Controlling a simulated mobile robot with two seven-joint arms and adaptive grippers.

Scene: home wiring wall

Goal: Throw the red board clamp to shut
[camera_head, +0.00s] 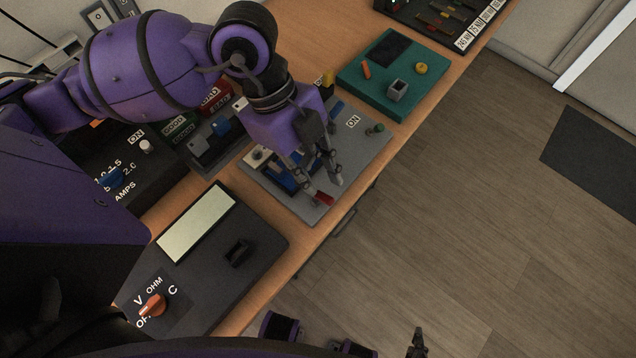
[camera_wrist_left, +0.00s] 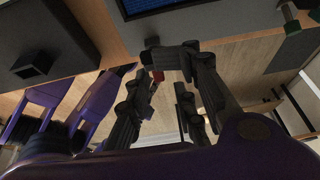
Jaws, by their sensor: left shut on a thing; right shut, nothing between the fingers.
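The red board clamp (camera_head: 323,199) shows its red handle at the front edge of a grey panel (camera_head: 360,150). My left gripper (camera_head: 324,188) reaches down over the panel and is shut on the clamp, and its fingers hide much of it. The red handle (camera_wrist_left: 158,76) also shows at the fingers of my left gripper in the left wrist view. A blue board (camera_head: 284,178) lies on the panel just left of the gripper. Only a dark part of my right gripper (camera_head: 417,344) shows, low at the bottom edge, shut and empty, over the floor and away from the panel.
A black meter (camera_head: 262,222) with a pale screen and orange dial lies in front on the wooden bench. A teal tray (camera_head: 425,85) with small parts is behind the panel. Dark switch units stand to the left.

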